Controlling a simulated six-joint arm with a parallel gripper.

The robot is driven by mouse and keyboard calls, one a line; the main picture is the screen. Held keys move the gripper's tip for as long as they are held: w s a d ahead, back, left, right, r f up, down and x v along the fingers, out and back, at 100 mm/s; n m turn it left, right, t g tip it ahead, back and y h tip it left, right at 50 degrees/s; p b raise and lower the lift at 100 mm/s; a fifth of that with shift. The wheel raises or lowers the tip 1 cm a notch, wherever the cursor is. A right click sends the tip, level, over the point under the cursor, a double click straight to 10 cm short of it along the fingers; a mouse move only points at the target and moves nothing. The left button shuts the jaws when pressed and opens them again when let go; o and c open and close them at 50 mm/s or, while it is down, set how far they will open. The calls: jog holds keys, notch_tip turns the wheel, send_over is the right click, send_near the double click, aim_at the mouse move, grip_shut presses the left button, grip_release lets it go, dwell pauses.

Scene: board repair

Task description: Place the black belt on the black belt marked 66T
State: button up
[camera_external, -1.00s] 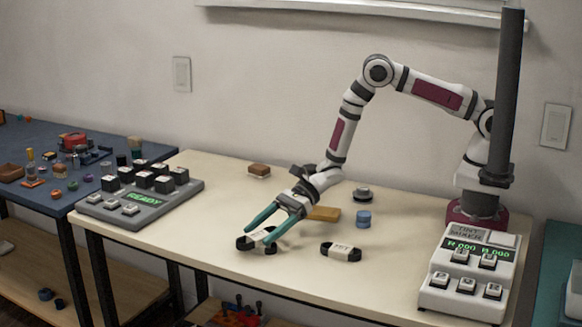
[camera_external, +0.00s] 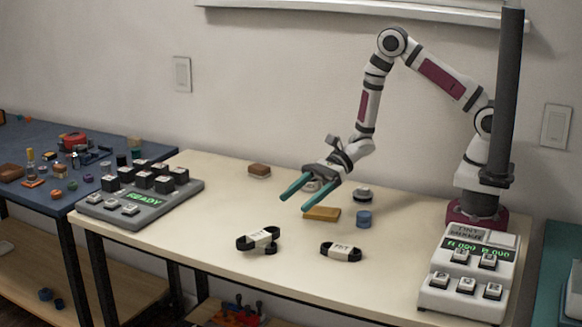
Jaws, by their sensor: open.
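A black belt (camera_external: 258,240) with a white label lies at the front middle of the cream table. It looks tall and uneven, with black loops at two levels, as if one belt rests tilted across another, but I cannot tell for sure. Its label is too small to read. A second black belt (camera_external: 342,252) lies flat to its right, with a white label that I cannot read surely. My gripper (camera_external: 293,204) is open and empty, with teal fingers, above and behind the left belt and clear of it.
A tan block (camera_external: 322,214), a blue round part (camera_external: 364,219) and a dark-and-white disc (camera_external: 362,194) sit behind the belts. A brown block (camera_external: 259,171) is at the back. A keypad (camera_external: 141,205) showing READY stands left, a white console (camera_external: 467,278) right.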

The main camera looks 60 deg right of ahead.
jog(key=w+d+r+m+t+h, duration=0.3)
jog(key=w+d+r+m+h, duration=0.15)
jog(key=d+m, duration=0.45)
jog(key=s+d+r+m+g+h, duration=0.1)
jog(key=s+d+r+m+h, duration=0.2)
jog(key=d+m, duration=0.5)
jog(key=s+d+r+m+h, duration=0.25)
jog(key=d+m+h, duration=0.2)
jog(key=m, duration=0.75)
jog(key=s+a+r+m+g, duration=0.1)
jog(key=s+r+m+g, duration=0.1)
jog(key=s+m, duration=1.1)
jog(key=s+a+r+m+g+y, duration=0.1)
jog(key=s+r+m+g, duration=0.2)
jog(key=s+m, duration=1)
jog(key=shift+s+a+r+g, duration=0.2)
jog(key=shift+a+g, duration=0.1)
jog(key=shift+g, duration=0.9)
